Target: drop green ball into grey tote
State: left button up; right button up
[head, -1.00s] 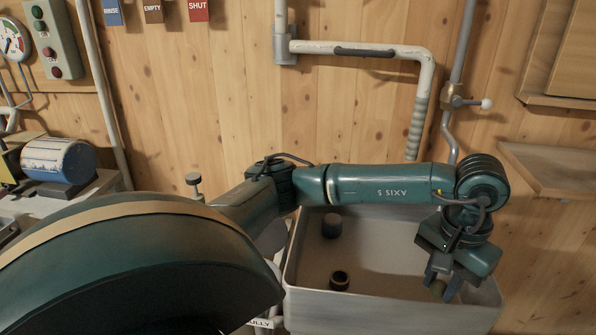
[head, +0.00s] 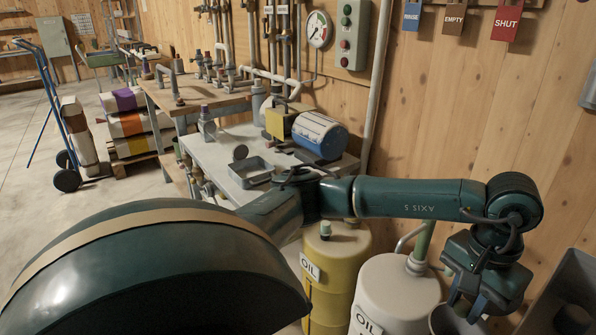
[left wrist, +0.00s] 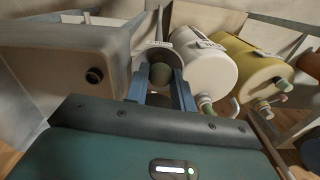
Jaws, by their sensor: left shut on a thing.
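My left gripper (head: 468,303) is at the lower right of the head view, pointing down. In the left wrist view (left wrist: 160,88) its two blue fingers are shut on the dull green ball (left wrist: 160,74). The ball is not clearly visible in the head view. The grey tote (head: 556,290) is cut off at the right edge of the head view, to the right of the gripper. A pale box, which looks like the tote (left wrist: 60,50), is at the left of the wrist view, with a dark round piece. My right gripper is not in view.
A white oil drum (head: 395,290) and a yellow oil drum (head: 335,265) stand left of the gripper. A grey round opening (head: 448,322) shows just below it. A bench (head: 225,155) with a blue cylinder (head: 320,135) is behind. Open floor lies far left.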

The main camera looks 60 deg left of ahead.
aim_at(254, 174)
jog(key=k+j+u, duration=0.1)
jog(key=u, duration=2.15)
jog(key=z, duration=0.35)
jog(key=i+j+z, duration=0.15)
jog(key=z, duration=0.2)
jog(key=i+j+z, duration=0.1)
jog(key=z, duration=0.25)
jog(key=i+j+z, duration=0.1)
jog(key=z, duration=0.25)
jog(key=i+j+z, duration=0.2)
jog(key=j, duration=0.3)
jog(key=j+z, duration=0.2)
jog(key=j, duration=0.9)
jog(key=i+j, duration=0.1)
jog(key=j, duration=0.5)
jog(key=i+z, duration=0.05)
